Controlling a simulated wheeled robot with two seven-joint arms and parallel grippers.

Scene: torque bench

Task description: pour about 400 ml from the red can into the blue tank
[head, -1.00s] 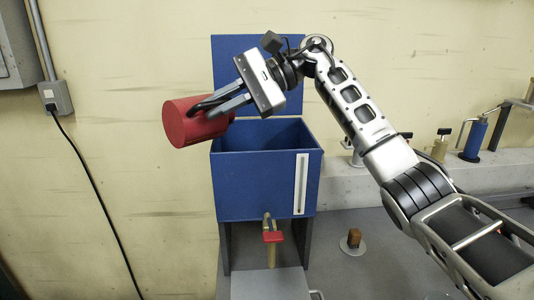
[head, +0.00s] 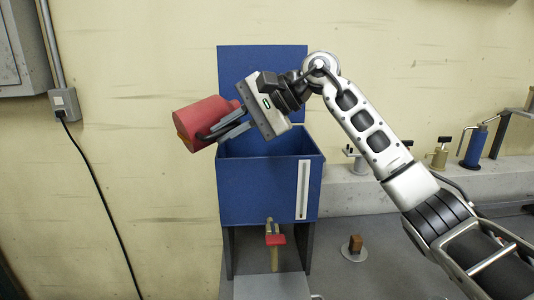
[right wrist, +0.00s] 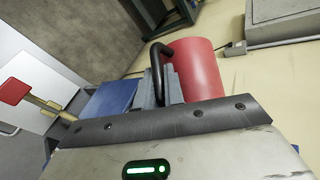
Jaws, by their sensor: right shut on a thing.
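The red can (head: 205,119) is held in the air at the upper left of the blue tank, tilted with its yellowish end facing down and left. My right gripper (head: 226,130) is shut on the can; its handle shows in the right wrist view (right wrist: 157,58), with the can's red body (right wrist: 199,72) beside it. The blue tank (head: 262,190) has an open top, a raised back panel and a pale vertical gauge strip (head: 303,189) on its front. No liquid stream is visible, and the tank's inside level cannot be seen. My left gripper is not in view.
A brown block on a round base (head: 354,246) stands at right. A cable hangs along the left wall.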

